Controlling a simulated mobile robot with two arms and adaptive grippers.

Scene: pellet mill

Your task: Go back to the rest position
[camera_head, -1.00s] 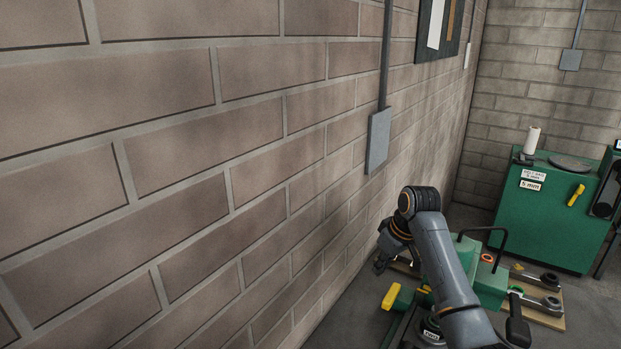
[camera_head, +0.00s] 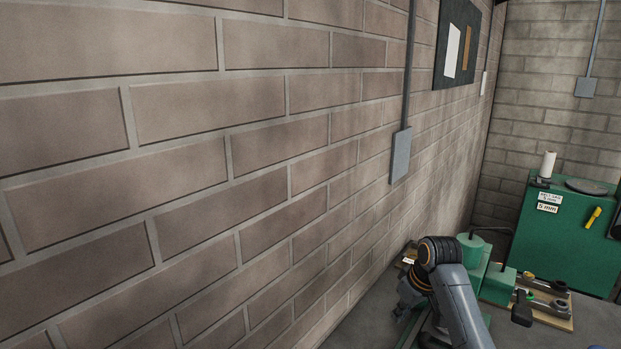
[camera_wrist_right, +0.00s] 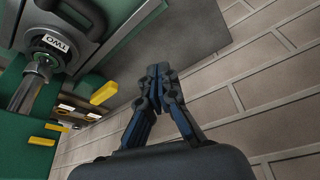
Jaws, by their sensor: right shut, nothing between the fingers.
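My right arm comes up from the bottom of the head view and bends at a dark wrist with orange rings. My right gripper (camera_head: 404,308) hangs from it at the lower middle, close to the brick wall and partly hidden by the wrist. In the right wrist view the dark fingers of the gripper (camera_wrist_right: 158,72) meet at their tips. They are shut and empty, with grey floor and wall behind them. My left gripper is in neither view.
The brick wall (camera_head: 220,180) fills the left, with a grey box (camera_head: 400,155) on it. A green cabinet (camera_head: 565,230) stands at the back right. The right wrist view shows green machinery with yellow handles (camera_wrist_right: 104,93).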

